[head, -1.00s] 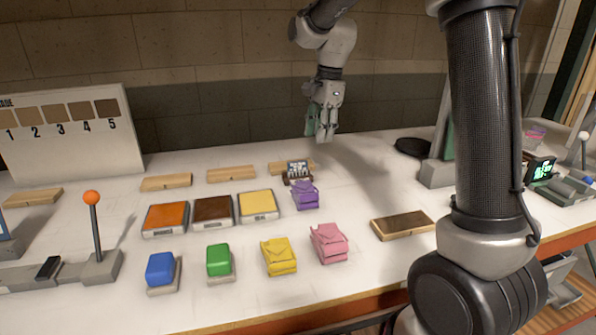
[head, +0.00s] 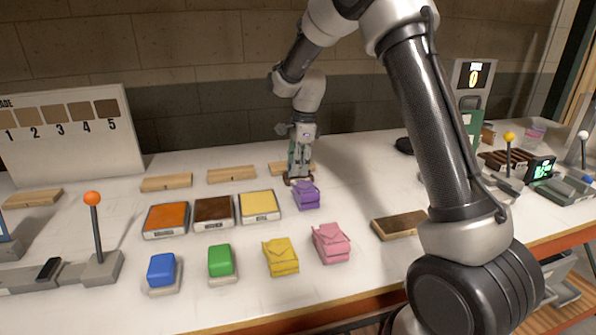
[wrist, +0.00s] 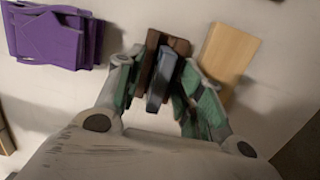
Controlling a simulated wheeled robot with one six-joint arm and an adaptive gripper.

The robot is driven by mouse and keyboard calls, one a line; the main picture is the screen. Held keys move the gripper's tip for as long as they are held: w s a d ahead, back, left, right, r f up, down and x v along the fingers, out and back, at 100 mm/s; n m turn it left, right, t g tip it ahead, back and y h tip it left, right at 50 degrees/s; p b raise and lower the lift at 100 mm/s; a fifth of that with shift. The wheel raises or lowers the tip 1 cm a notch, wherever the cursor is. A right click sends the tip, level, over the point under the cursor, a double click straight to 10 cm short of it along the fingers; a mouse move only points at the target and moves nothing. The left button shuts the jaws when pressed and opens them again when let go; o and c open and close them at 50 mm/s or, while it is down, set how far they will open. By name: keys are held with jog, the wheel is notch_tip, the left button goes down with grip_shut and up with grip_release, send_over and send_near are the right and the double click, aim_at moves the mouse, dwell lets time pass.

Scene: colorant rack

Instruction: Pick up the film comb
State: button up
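The film comb shows in the wrist view (wrist: 160,78) as a dark brown piece with a grey upright part, between the fingers of my gripper. In the head view its dark base (head: 298,181) sits on the table behind the purple pouch, and my gripper mostly hides the rest. My gripper (head: 299,175) points down over the comb. In the wrist view the fingers of my gripper (wrist: 158,85) stand apart, one on each side of the comb, with narrow gaps beside the grey part. Contact with the comb is hard to make out.
A purple pouch (head: 306,195) stands close in front of the comb. A wooden block (head: 279,169) lies just behind it. The yellow-topped tray (head: 260,206) is to the left. The table right of my gripper is clear up to the dark disc.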

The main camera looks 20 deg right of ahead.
grip_shut()
